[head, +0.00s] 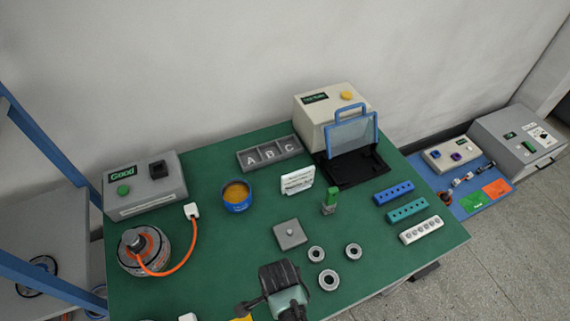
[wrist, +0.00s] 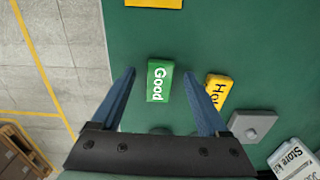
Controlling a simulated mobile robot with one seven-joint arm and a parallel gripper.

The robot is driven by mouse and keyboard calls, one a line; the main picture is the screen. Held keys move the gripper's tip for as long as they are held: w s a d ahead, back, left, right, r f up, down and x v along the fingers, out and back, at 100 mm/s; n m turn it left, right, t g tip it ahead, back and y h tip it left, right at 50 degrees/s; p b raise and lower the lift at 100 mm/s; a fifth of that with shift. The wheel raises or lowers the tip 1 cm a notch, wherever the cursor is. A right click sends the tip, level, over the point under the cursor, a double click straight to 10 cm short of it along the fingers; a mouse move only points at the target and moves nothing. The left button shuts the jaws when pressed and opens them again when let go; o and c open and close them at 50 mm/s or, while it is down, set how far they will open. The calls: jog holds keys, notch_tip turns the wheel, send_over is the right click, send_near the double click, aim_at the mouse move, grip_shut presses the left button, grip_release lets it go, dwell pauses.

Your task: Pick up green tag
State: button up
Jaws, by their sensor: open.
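The green tag (wrist: 160,81), with the white word "Good", lies flat on the green table. In the wrist view it appears between the two blue fingers of my gripper (wrist: 159,74), which are apart with nothing held. The height of the fingers above the tag is hard to judge. In the head view my gripper (head: 283,288) is over the front part of the table, and I cannot make out this tag there.
A yellow tag (wrist: 217,91) lies close beside the right finger. A grey square plate (wrist: 252,125) and a white box (wrist: 295,158) are further right. Several metal rings (head: 328,280) lie right of my gripper. A motor (head: 144,251) with an orange cable stands at left.

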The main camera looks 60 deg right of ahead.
jog(key=shift+f, duration=0.2)
grip_shut()
dwell(0.3)
